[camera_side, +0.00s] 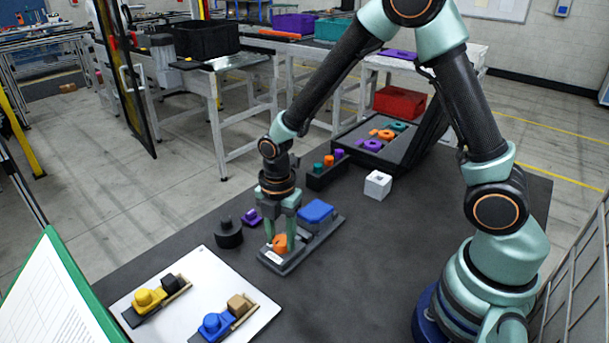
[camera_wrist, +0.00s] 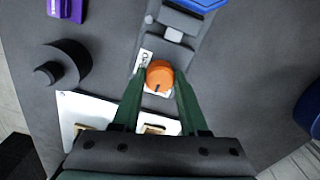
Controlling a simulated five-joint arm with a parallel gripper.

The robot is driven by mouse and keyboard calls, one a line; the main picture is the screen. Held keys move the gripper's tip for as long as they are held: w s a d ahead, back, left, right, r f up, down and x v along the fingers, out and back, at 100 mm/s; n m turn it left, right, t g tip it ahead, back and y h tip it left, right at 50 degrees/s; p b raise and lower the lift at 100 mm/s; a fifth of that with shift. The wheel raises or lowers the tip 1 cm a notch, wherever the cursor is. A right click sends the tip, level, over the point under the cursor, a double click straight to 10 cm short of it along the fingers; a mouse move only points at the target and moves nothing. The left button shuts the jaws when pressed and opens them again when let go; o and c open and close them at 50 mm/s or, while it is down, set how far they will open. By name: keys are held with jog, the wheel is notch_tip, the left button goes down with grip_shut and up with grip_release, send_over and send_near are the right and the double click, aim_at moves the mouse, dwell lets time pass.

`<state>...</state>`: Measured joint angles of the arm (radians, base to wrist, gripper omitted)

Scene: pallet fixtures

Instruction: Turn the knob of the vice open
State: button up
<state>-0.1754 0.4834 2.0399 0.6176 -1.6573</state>
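The vice is a dark grey fixture (camera_side: 301,251) on the dark table, with a blue block (camera_side: 315,211) at its far end. Its round orange knob (camera_side: 280,243) sits at the near end by a white label. In the wrist view the knob (camera_wrist: 160,75) shows a dark line on its top, pointing toward my gripper's body. My gripper (camera_wrist: 161,72) points down over the knob, with one green finger on each side. The fingers look apart from the knob, with small gaps. Part of the knob is hidden by the fingers in the side view.
A black round piece (camera_side: 228,234) and a purple part (camera_side: 252,217) stand left of the vice. A white board (camera_side: 245,301) with yellow and blue fixtures lies in front. A white cube (camera_side: 378,184) and a dark parts tray (camera_side: 353,138) are behind. The table to the right is clear.

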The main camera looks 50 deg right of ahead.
grip_shut()
jog(key=m, duration=0.4)
jog(key=shift+m, duration=0.3)
jog(key=m, duration=0.9)
jog(key=shift+m, duration=2.2)
